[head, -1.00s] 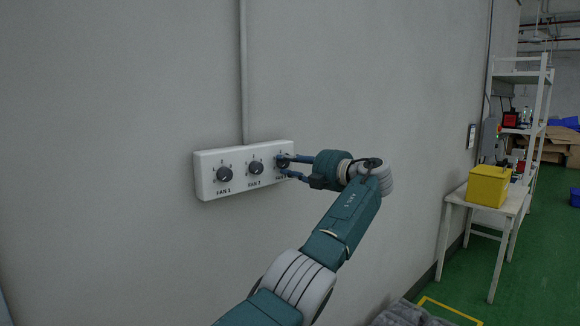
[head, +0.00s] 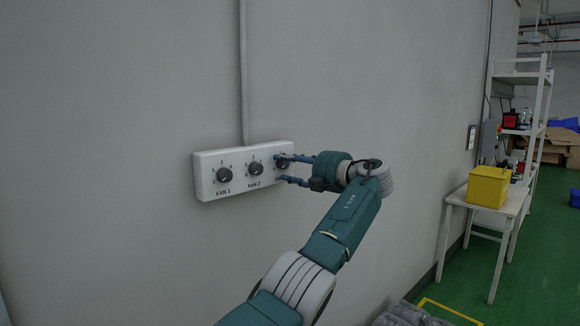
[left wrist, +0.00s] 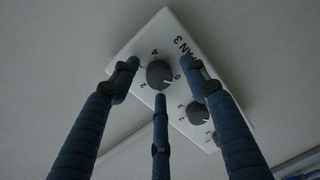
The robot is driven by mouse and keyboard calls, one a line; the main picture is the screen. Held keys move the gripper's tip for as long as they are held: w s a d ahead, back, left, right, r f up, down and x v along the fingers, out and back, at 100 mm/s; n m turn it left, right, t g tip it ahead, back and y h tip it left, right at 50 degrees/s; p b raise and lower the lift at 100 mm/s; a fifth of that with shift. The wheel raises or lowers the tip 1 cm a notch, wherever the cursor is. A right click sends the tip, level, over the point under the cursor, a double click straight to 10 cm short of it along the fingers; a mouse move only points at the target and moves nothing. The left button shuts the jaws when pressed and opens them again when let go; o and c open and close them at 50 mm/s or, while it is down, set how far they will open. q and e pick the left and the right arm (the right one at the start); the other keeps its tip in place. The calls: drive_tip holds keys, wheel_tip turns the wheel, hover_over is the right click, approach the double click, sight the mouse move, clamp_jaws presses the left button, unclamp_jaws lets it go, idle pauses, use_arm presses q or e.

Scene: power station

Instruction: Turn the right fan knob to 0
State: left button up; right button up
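The right fan knob (head: 283,163), dark and round, sits at the right end of a white wall panel (head: 208,190). In the left wrist view this knob (left wrist: 159,74) stands beside the FAN 3 label, ringed by printed numbers. A pale mark at its edge appears to face the 0, but it is small. My left gripper (head: 281,168) is at this knob, its blue fingers spread around it. In the left wrist view the three fingers show gaps to the knob, so the gripper looks open. In the head view the fingers partly hide the knob and its label. My right gripper is not in view.
The FAN 1 knob (head: 224,175) and FAN 2 knob (head: 256,168) are to the left on the same panel. A conduit (head: 244,70) runs up the wall. A white table (head: 452,197) with a yellow box (head: 488,187) stands far right. The wall around the panel is clear.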

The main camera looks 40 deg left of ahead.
use_arm(q)
drive_tip(key=shift+d, duration=0.1)
drive_tip(key=d, duration=1.1)
drive_tip(key=shift+s+d+r, duration=0.3)
drive_tip(key=shift+s+d, duration=0.05)
drive_tip(key=shift+d, duration=0.05)
